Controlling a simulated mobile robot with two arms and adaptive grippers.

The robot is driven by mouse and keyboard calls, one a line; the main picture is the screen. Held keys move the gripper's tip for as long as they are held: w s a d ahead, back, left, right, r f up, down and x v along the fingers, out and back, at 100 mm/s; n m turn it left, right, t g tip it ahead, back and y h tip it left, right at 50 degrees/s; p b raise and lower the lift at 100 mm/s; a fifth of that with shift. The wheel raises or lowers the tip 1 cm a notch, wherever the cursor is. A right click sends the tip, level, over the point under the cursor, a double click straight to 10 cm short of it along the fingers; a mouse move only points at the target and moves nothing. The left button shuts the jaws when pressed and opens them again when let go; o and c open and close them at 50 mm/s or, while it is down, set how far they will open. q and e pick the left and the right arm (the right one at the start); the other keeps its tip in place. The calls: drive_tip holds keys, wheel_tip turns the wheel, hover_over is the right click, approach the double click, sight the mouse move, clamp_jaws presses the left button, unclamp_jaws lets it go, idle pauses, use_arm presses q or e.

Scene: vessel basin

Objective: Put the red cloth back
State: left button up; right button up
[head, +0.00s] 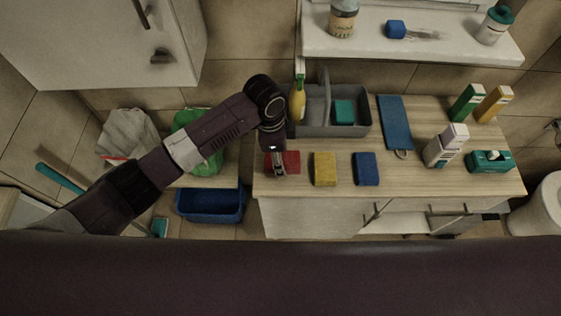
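The red cloth (292,161) lies folded at the left front of the wooden counter (310,200), left of a folded yellow cloth (325,168) and a folded blue cloth (366,169). My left gripper (279,170) points down right over the red cloth and hides its middle. Red shows on both sides of the fingers. I cannot tell whether the fingers are open or closed on it. A grey caddy (363,127) stands behind the cloths, with a teal sponge (344,111) and a yellow bottle (298,103) in it. My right gripper is not in view.
A blue board (395,123) lies right of the caddy. Green (467,102), orange (493,103) and white boxes (438,152) and a teal tissue box (490,161) stand at right. A white shelf (410,45) overhangs behind. A blue bin (210,206) is lower left. The counter's front right is clear.

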use_arm(q)
wheel_tip(320, 180, down, 3)
drive_tip(key=shift+r, duration=0.15)
drive_tip(key=shift+f, duration=0.35)
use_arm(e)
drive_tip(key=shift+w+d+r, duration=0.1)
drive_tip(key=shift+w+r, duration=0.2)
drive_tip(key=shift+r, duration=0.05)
use_arm(q)
drive_tip(key=shift+f, duration=0.15)
drive_tip(key=o, duration=1)
drive_tip(key=shift+o, duration=0.5)
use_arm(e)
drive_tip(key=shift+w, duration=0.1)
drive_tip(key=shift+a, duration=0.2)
